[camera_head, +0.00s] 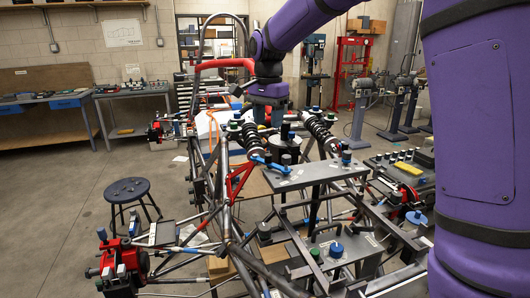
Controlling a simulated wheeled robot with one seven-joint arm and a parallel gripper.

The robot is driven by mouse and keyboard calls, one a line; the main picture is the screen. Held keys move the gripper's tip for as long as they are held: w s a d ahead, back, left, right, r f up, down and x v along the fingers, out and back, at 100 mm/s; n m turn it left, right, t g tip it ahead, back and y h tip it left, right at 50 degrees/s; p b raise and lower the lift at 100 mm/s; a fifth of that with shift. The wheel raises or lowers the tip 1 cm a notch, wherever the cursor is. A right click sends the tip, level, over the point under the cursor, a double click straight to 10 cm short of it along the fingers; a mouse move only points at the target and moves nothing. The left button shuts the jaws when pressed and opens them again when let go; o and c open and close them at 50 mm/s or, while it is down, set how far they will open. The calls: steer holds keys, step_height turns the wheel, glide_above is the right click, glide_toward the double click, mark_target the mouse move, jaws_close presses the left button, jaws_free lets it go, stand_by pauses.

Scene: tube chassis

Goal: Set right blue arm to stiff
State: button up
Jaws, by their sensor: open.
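A small blue arm (270,164) lies on the tube chassis (228,215), just below the left black coil-spring shock (252,138). A second coil-spring shock (320,132) stands to its right, partly beside a grey plate. I cannot make out a separate right blue arm with certainty, and no stiffness marking is readable. My gripper (267,118) hangs from the purple arm above the chassis, between the two shocks and above the blue arm. It is open and appears to hold nothing. Its fingertips are small and hard to separate from the parts behind.
A grey plate (316,173) on the chassis stands below the right shock. Red clamps (122,265) and tubes crowd the lower left. A stool (128,191) stands at left, with open floor around it. A workbench (45,98) and machines (405,95) line the back.

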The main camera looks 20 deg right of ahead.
mark_target(268, 155)
step_height(268, 155, down, 10)
steer(key=shift+s+f, duration=0.1)
steer(key=shift+f, duration=0.15)
stand_by(0.4)
